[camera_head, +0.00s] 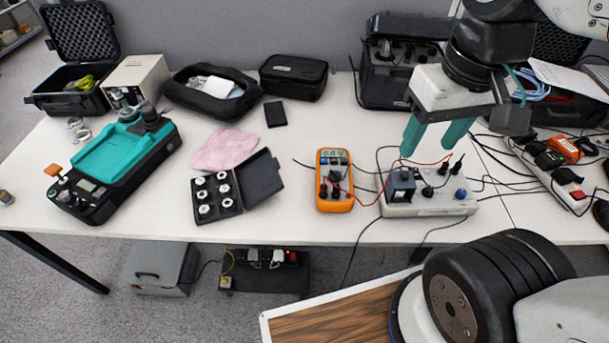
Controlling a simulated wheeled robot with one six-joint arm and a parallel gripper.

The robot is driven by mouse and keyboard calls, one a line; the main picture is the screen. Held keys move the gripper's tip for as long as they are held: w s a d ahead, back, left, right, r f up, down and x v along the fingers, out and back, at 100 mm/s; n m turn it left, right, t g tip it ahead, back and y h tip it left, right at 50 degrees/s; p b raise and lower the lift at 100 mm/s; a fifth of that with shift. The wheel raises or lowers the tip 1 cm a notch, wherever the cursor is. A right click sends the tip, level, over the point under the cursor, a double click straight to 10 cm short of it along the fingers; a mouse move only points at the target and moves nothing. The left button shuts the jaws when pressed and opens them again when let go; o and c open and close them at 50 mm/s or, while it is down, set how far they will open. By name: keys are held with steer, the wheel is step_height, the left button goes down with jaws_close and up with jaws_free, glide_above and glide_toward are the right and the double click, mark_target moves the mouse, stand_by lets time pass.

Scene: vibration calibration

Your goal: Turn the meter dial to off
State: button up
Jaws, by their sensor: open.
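An orange meter (334,180) lies flat on the white table, right of the middle. Its display is lit at the top. Its dial area, about mid-face, is partly covered by dark plugs and leads, so the dial's setting cannot be read. My gripper (429,140) points down with two teal fingers, apart and empty. It is to the right of the meter, above a white terminal box (428,196) with black posts and a blue knob.
Red and black leads run between the meter and the terminal box. An open case of weights (216,196) and a pink cloth (225,150) lie left of the meter. A teal-topped device (123,150) stands farther left. A power strip (555,175) and cables crowd the right.

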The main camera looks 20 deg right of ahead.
steer(key=w+a+f+m+g+y, duration=0.1)
steer(key=w+a+f+m, duration=0.15)
steer(key=w, duration=0.45)
steer(key=m+g+y, duration=0.2)
steer(key=m+y, duration=0.1)
steer(key=m, duration=0.8)
glide_above(335, 175)
steer(key=w+d, duration=0.2)
steer(key=d, duration=0.2)
step_height(335, 175, down, 20)
steer(key=r, duration=0.1)
steer(key=x, duration=0.8)
steer(key=shift+w+a, duration=0.1)
steer(key=shift+n, duration=0.25)
steer(key=c, duration=1)
